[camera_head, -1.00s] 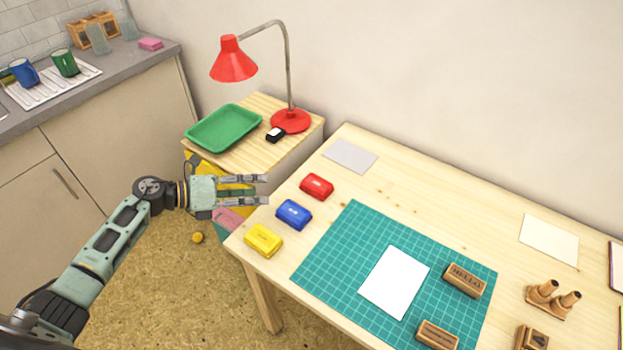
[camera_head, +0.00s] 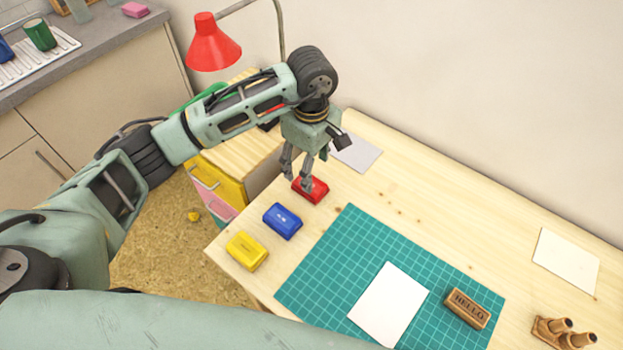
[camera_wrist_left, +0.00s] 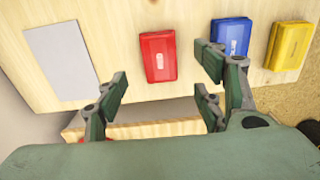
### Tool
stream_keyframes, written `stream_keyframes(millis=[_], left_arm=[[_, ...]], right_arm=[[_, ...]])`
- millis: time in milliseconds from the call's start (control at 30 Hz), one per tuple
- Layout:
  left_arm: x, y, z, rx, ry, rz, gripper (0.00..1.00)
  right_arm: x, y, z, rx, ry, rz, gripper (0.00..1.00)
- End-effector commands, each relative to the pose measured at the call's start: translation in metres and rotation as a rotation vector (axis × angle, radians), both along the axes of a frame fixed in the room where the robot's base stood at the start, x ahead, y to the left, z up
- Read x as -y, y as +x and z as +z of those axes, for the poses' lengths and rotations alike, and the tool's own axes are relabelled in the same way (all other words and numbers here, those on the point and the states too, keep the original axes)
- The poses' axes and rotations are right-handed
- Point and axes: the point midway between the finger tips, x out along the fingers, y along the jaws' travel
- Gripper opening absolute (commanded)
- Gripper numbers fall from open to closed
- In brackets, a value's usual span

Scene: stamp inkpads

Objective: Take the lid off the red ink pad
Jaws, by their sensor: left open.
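The red ink pad (camera_head: 311,191) lies on the wooden table near its back left edge, with its red lid on. My left gripper (camera_head: 298,181) points down above it and partly covers it in the head view. In the left wrist view the red ink pad (camera_wrist_left: 158,57) shows between and beyond the open fingers of my left gripper (camera_wrist_left: 162,80), with nothing held. Whether a fingertip touches the pad is hard to tell. My right gripper is not in view.
A blue ink pad (camera_head: 282,221) and a yellow ink pad (camera_head: 246,251) stand in a row towards the front left. A grey sheet (camera_head: 357,153) lies behind the red pad. A green cutting mat (camera_head: 335,250) lies to the right. The red lamp (camera_head: 214,45) stands behind my arm.

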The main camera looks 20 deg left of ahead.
Motion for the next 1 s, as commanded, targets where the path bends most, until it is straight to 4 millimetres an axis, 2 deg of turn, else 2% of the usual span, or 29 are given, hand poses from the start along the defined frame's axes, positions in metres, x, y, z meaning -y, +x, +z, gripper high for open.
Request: stream_keyframes(millis=[400,700,1000], left_arm=[[0.0,-0.001,-0.055,-0.005,-0.004,0.003,0.62],[0.001,0.0,-0.062,-0.001,-0.005,0.002,0.62],[0.0,0.0,-0.062,-0.001,-0.005,0.003,0.38]], right_arm=[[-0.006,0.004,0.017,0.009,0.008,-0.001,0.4],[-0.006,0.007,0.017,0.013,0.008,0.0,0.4],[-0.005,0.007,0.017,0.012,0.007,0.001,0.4]])
